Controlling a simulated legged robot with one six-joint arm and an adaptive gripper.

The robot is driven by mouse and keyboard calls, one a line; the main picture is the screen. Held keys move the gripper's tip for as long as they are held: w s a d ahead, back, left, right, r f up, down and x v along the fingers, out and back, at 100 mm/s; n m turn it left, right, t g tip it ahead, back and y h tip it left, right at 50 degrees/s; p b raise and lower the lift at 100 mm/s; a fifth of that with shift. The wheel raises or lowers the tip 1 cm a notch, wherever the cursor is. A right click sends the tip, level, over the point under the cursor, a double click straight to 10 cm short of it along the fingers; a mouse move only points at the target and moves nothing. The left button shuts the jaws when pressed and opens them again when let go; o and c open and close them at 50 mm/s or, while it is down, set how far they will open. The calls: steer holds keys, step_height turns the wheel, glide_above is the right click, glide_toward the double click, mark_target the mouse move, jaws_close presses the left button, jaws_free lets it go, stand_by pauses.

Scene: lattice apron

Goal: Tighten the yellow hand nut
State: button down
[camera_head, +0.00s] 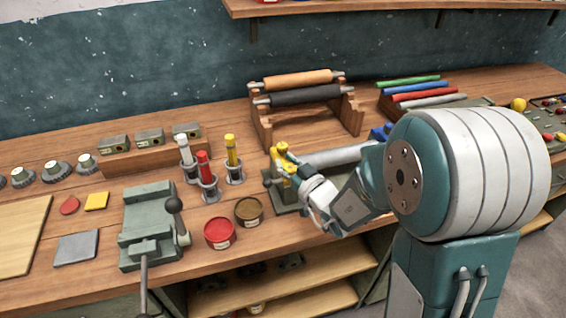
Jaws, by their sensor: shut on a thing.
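The yellow hand nut (281,149) sits at the top of a small yellow fixture on a dark green base (284,207), near the middle of the bench. It is small in this view and my fingers cover part of it. The exact contact of the fingertips is too small to make out. A dark knob shows on the left side of the fixture.
A green vise (149,222) and two round tins, red (220,233) and brown (249,211), stand left of the fixture. Upright tools (206,175) stand behind the tins. A wooden roller rack (263,129) is behind. A grey cylinder (345,155) lies close right.

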steer(key=shift+s+d+m+h, duration=0.1)
steer(key=shift+m+h, duration=0.3)
stand_by(0.4)
steer(key=c, duration=0.6)
jaws_free()
steer(key=shift+d, duration=0.1)
step_height(320, 180, up, 10)
